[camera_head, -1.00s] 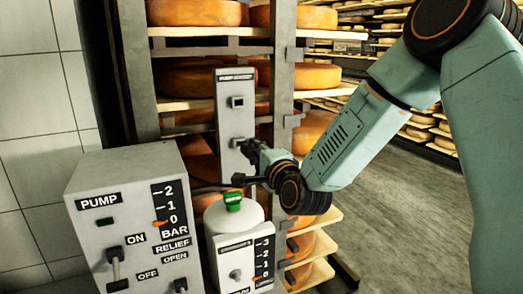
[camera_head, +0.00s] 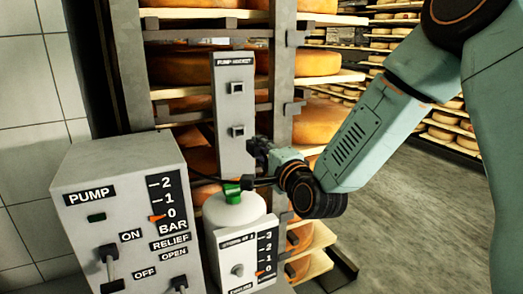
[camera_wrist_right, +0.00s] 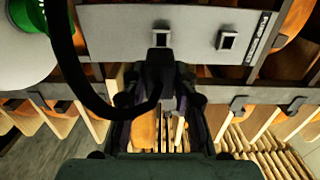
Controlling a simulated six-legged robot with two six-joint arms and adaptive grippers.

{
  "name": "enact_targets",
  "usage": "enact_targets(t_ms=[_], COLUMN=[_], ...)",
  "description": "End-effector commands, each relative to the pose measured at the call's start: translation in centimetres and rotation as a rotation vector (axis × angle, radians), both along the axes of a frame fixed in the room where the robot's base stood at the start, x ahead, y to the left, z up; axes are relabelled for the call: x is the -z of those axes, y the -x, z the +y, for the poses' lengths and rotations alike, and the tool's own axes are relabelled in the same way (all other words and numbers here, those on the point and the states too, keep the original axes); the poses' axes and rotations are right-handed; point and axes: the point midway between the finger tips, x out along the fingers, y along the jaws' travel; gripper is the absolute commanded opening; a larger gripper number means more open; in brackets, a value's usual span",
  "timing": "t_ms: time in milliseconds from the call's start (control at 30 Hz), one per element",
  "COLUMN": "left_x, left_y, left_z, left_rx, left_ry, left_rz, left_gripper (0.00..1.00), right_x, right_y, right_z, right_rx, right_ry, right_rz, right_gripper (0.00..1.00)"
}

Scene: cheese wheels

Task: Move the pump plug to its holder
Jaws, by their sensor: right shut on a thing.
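My right gripper (camera_head: 262,153) is shut on a black plug (camera_wrist_right: 160,72) with a thick black hose (camera_wrist_right: 72,60) curving from it, seen best in the right wrist view. The upright grey holder panel (camera_head: 234,108) has two square sockets, an upper one (camera_head: 237,88) and a lower one (camera_head: 237,131). The gripper is just right of and below the lower socket in the head view. In the wrist view the plug's end is close to the lower socket (camera_wrist_right: 160,30); I cannot tell whether they touch. The upper socket (camera_wrist_right: 227,40) is uncovered. My left gripper is not in view.
A grey pump box (camera_head: 122,210) with switches stands at the left. A white vessel with a green cap (camera_head: 232,193) and a gauge box (camera_head: 246,254) stand below the panel. Shelves of cheese wheels (camera_head: 205,68) are behind. Open floor (camera_head: 420,220) lies to the right.

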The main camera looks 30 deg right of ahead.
Motion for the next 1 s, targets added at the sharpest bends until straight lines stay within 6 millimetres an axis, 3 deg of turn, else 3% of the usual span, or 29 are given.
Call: enact_targets(t_ms=[600, 1000], left_x=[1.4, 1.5], left_y=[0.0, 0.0], left_z=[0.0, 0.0], left_rx=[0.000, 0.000], left_ry=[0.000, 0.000], left_rz=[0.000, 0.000], left_gripper=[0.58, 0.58], right_x=[0.1, 0.0], right_y=[-4.7, -5.8], right_z=[-0.3, -0.4], right_rx=[0.001, 0.002], right_ry=[0.002, 0.000], right_rz=[0.000, 0.000], right_gripper=[0.00, 0.00])
